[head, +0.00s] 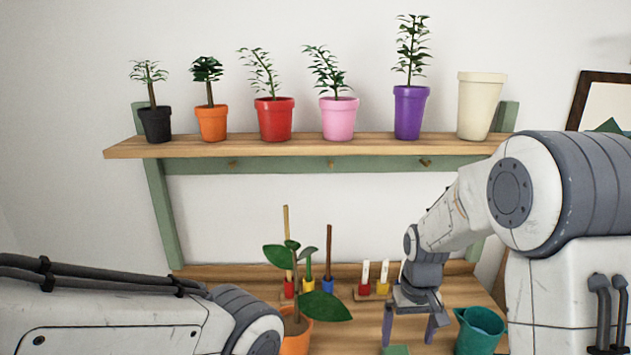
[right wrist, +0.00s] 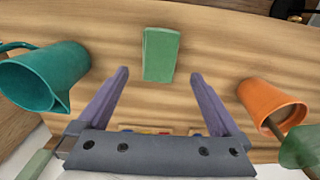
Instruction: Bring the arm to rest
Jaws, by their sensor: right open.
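My right arm reaches in from the right in the head view, bent down over the wooden bench. Its gripper (head: 409,336) points down with two purple-grey fingers apart. In the right wrist view the gripper (right wrist: 159,76) is open, with nothing between its fingers. A green block (right wrist: 160,55) lies on the bench just beyond the fingertips, apart from them; part of it shows at the bottom of the head view (head: 396,350). My left arm crosses the lower left of the head view; its gripper is out of sight.
A teal jug (head: 479,328) stands right of the right gripper. An orange pot (head: 294,339) with a leafy plant stands to its left. Small tools in coloured holders (head: 382,279) stand behind. Above, a shelf (head: 330,147) holds several potted plants and a cream pot (head: 480,105).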

